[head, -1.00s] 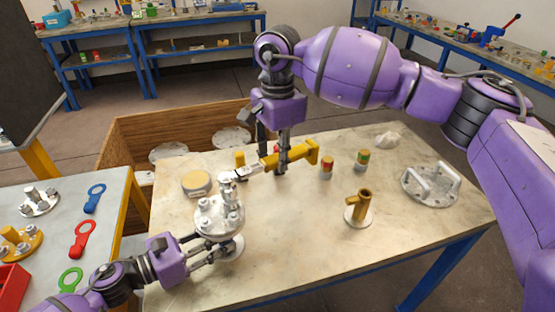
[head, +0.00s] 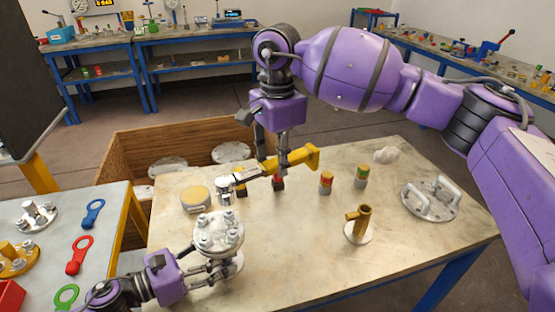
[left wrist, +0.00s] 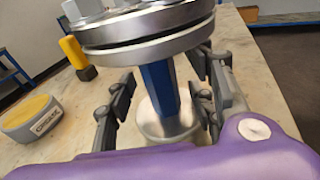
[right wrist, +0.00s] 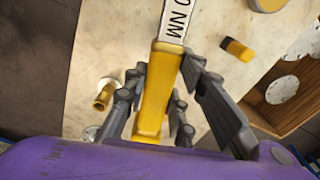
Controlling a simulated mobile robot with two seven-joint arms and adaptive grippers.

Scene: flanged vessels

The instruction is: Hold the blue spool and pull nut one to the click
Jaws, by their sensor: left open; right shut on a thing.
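The blue spool (left wrist: 160,88) stands upright between two grey flanges in the left wrist view. Its upper flange (head: 218,232) carries several bolts and nuts in the head view; which is nut one I cannot tell. My left gripper (head: 210,270) is open, its fingers either side of the blue neck just under the upper flange, with gaps visible. My right gripper (head: 270,165) is shut on the yellow handle of a torque wrench (head: 302,159), which also shows in the right wrist view (right wrist: 155,100). The wrench head (head: 225,187) is behind the upper flange, apart from the nuts.
A yellow-topped tin (head: 196,198) stands left of the wrench head. Two banded cylinders (head: 326,182), a brass fitting (head: 359,225) and a handled flange plate (head: 431,198) stand to the right. A wooden crate (head: 195,137) is behind. The table's front right is clear.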

